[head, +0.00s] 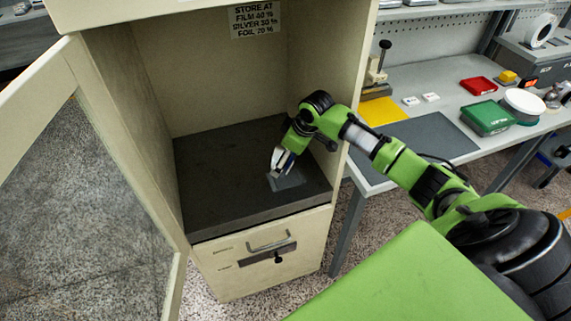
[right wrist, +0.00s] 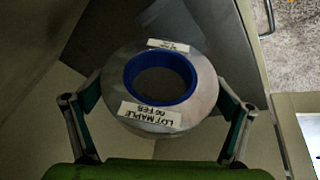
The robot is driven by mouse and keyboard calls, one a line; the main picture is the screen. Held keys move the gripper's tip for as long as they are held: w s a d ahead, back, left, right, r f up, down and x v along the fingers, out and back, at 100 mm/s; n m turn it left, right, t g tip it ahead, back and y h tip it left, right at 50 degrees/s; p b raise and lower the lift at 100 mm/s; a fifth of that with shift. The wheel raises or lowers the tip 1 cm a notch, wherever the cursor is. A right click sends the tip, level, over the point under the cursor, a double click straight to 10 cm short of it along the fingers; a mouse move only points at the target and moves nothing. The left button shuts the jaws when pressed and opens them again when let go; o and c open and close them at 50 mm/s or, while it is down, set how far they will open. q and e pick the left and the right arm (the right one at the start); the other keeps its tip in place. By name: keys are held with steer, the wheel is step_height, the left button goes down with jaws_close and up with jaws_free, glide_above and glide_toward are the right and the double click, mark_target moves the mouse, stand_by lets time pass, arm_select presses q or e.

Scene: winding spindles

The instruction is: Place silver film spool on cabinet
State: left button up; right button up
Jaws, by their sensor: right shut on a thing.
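The silver film spool (right wrist: 203,92) fills the middle of the right wrist view. It has a blue core ring and white labels, one reading "LOT MAPLE". My right gripper (head: 280,161) is shut on it, a finger on either side. In the head view the gripper is inside the open cabinet (head: 225,88), over the right part of its dark shelf (head: 215,178); the spool is mostly hidden there. I cannot tell whether the spool touches the shelf. My left gripper is not in view.
The cabinet's glazed door (head: 95,190) stands open at left. A label (head: 255,18) is on the cabinet's back wall. The left part of the shelf is clear. A workbench (head: 430,105) at right holds a green box (head: 487,118), a red tray (head: 478,86) and a yellow sheet (head: 383,110).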

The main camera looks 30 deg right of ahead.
steer(key=shift+w+f, duration=0.1)
steer(key=shift+f, duration=2)
steer(key=o, duration=1)
steer(key=shift+f, duration=0.1)
steer(key=v, duration=1.2)
steer(key=shift+a, duration=0.1)
